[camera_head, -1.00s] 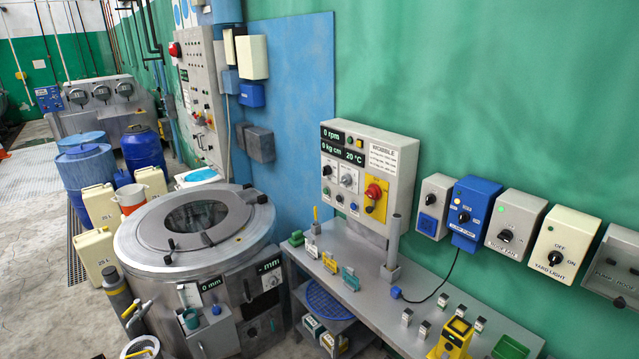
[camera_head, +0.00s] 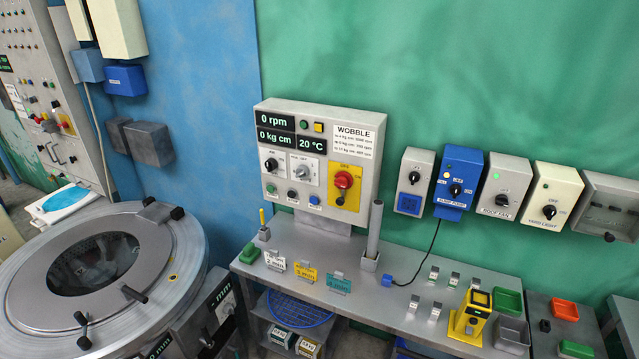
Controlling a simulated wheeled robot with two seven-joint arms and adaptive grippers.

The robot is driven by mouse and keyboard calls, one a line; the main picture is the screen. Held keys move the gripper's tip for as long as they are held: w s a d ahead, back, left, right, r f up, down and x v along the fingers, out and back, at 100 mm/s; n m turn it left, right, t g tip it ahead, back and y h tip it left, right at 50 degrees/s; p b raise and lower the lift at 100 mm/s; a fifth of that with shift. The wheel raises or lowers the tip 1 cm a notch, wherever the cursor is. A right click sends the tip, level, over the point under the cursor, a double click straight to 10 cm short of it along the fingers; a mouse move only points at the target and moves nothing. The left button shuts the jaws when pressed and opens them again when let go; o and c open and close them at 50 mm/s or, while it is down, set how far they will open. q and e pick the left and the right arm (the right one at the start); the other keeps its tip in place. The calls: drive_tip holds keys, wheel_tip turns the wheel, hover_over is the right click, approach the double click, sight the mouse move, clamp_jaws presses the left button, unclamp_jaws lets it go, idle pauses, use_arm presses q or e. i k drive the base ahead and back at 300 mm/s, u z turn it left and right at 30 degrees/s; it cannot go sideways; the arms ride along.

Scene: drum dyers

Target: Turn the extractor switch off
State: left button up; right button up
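No label that I can read says "extractor". A grey control panel (camera_head: 268,178) stands on the bench, with displays reading 0 rpm, 0 kg cm and 20 °C. On its right is a red rotary switch (camera_head: 344,180) on a yellow plate, with small lettering above it. Two smaller black knobs, one of them this knob (camera_head: 271,164), sit to its left. A round metal drum machine (camera_head: 185,262) with a closed lid stands at the left. Neither of my grippers is in view.
The bench (camera_head: 392,318) carries small tags and a yellow device (camera_head: 468,322). Its middle is mostly clear.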

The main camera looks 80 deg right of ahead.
sight(345, 181)
drive_tip(key=z, duration=0.45)
drive_tip(key=i, duration=0.8)
drive_tip(key=z, duration=0.75)
